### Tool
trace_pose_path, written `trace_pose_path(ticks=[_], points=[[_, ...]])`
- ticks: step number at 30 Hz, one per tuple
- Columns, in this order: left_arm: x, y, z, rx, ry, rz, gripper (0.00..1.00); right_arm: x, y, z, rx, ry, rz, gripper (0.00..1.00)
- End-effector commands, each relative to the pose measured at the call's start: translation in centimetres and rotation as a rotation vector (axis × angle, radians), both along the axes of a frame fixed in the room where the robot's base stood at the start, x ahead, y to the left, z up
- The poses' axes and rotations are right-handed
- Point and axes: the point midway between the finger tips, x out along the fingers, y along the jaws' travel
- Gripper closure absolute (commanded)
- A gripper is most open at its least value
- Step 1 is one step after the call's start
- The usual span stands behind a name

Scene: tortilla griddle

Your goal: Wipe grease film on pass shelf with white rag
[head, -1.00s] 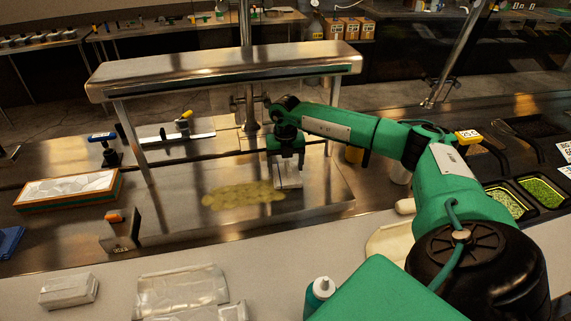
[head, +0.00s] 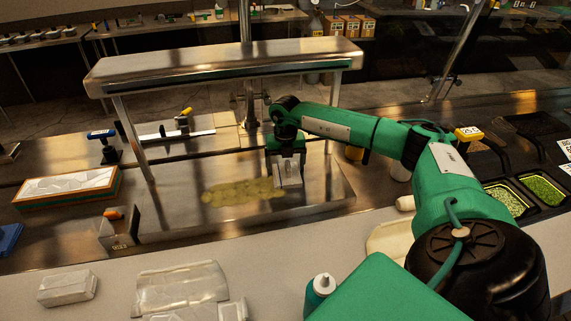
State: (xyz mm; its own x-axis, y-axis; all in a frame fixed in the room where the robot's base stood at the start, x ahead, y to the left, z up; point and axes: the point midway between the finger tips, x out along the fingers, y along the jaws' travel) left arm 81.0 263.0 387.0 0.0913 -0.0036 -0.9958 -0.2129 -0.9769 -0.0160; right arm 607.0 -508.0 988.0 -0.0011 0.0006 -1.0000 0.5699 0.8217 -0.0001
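The grease film (head: 240,191) is a yellowish blotchy patch on the steel pass shelf (head: 185,222), below the raised steel overshelf. My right gripper (head: 287,168) is over the shelf at the right end of the film. It points down and is shut on a small white folded cloth, the white rag (head: 290,178). The rag is low, at or just above the steel; I cannot tell whether it touches. The gripper partly hides the rag. My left gripper is not in view.
The raised overshelf (head: 225,66) and its posts stand around the work area. An orange-edged tray (head: 66,198), a small steel holder (head: 118,236) and a blue-handled tool (head: 103,147) are at left. A bottle (head: 320,291), a white bundle (head: 68,288) and a clear pack (head: 180,287) sit in front.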

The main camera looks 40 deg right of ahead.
Motion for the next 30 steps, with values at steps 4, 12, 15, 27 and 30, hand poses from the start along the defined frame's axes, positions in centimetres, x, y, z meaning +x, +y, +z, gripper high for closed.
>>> trace_pose_path(ticks=[4, 12, 15, 27, 30], points=[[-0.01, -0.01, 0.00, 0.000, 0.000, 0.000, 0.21, 0.00, 0.00, 0.01, 0.000, 0.000, 0.000, 0.15], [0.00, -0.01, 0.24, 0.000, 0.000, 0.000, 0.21, -0.01, -0.01, 0.34, 0.000, 0.000, 0.000, 0.15], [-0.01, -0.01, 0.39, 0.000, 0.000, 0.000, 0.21, -0.01, -0.02, 0.55, 0.000, 0.000, 0.000, 0.15], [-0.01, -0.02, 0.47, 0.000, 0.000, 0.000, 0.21, -0.01, -0.02, 0.71, 0.000, 0.000, 0.000, 0.20], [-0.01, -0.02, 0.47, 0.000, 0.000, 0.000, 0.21, -0.01, -0.02, 0.71, 0.000, 0.000, 0.000, 0.40]])
